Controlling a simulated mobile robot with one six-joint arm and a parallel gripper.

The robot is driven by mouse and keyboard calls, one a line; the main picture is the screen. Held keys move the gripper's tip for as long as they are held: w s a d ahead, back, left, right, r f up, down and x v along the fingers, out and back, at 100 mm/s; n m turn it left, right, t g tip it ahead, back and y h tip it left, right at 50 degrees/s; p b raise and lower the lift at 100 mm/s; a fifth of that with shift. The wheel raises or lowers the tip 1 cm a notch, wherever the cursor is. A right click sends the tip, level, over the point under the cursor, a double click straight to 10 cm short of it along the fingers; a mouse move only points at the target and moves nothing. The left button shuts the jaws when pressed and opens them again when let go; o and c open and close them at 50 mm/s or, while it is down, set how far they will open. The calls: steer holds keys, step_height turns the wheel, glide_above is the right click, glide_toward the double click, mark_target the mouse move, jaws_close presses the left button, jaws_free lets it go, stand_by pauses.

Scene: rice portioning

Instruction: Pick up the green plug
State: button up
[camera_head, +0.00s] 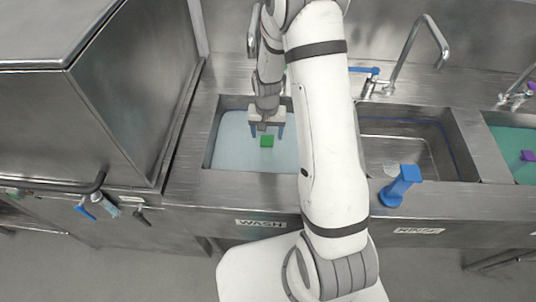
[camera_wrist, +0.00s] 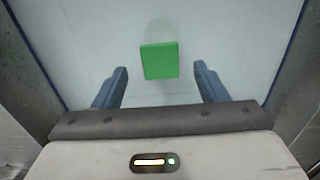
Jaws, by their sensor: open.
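The green plug (camera_head: 267,141) shows as a small green block in the left sink, marked WASH, which holds pale bluish water. In the wrist view the green plug (camera_wrist: 159,61) lies slightly beyond the fingertips, roughly centred between them. My gripper (camera_head: 267,131) hangs over the left sink, pointing down, just behind the plug in the head view. Its two blue fingers are apart and empty in the wrist view (camera_wrist: 162,80). I cannot tell the exact height of the fingertips above the plug.
A purple block (camera_head: 528,156) is in the green-water right sink. A tap (camera_head: 440,42) rises behind.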

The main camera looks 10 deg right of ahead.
mark_target(267, 140)
steer(key=shift+f+p, duration=1.1)
steer(key=shift+f, duration=2.45)
steer(key=shift+c, duration=0.3)
steer(key=c, duration=1.3)
jaws_close()
steer(key=shift+r, duration=0.15)
